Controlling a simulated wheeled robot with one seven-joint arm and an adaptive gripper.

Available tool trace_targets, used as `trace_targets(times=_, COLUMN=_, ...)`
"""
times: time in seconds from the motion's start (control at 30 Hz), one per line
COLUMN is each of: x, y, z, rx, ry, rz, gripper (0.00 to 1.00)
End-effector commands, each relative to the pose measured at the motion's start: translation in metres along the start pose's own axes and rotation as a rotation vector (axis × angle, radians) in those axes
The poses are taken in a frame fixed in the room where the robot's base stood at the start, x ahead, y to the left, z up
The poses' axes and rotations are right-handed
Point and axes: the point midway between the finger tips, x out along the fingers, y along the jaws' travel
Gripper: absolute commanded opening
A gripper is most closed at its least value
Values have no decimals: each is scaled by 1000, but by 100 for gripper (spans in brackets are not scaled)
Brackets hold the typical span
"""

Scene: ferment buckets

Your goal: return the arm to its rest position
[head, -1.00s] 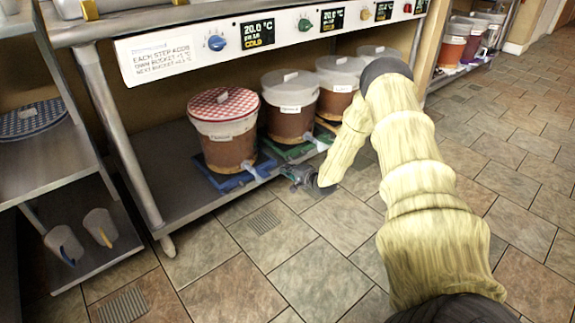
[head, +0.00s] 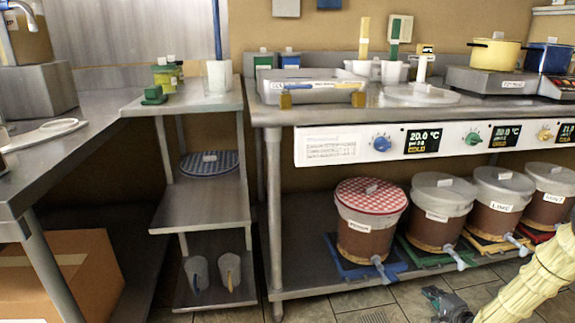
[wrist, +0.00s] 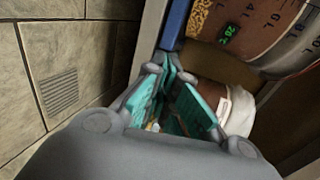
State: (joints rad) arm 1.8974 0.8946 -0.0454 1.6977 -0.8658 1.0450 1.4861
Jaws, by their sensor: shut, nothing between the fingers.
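My gripper (head: 447,305) is low at the bottom right of the head view, in front of the lower shelf and below the buckets. My pale arm comes in from the right edge. In the wrist view the teal-padded fingers (wrist: 172,95) show close up, shut and empty. I see no contact between the gripper and a bucket, but the gap is hard to judge.
A bucket with a red checked lid (head: 370,220) and several white-lidded buckets stand on the lower shelf (head: 305,262). A control panel (head: 330,146) runs above them. Two cups (head: 229,270) stand on a low shelf left, near a cardboard box (head: 60,275). Tiled floor (head: 375,310) is open in front.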

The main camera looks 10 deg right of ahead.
Motion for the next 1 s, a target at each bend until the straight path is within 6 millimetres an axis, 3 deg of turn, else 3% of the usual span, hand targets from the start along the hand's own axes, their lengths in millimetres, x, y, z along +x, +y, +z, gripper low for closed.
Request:
trace_targets(times=0.17, x=3, y=13, z=49, rx=-75, ry=-34, rz=74, gripper=0)
trace_targets(times=0.47, x=-22, y=65, z=176, rx=-327, ry=-149, rz=297, gripper=0)
trace_targets(times=0.77, x=-92, y=121, z=282, rx=-609, ry=-325, rz=524, gripper=0)
trace_targets(times=1.0, x=-174, y=160, z=346, rx=-847, ry=-508, rz=697, gripper=0)
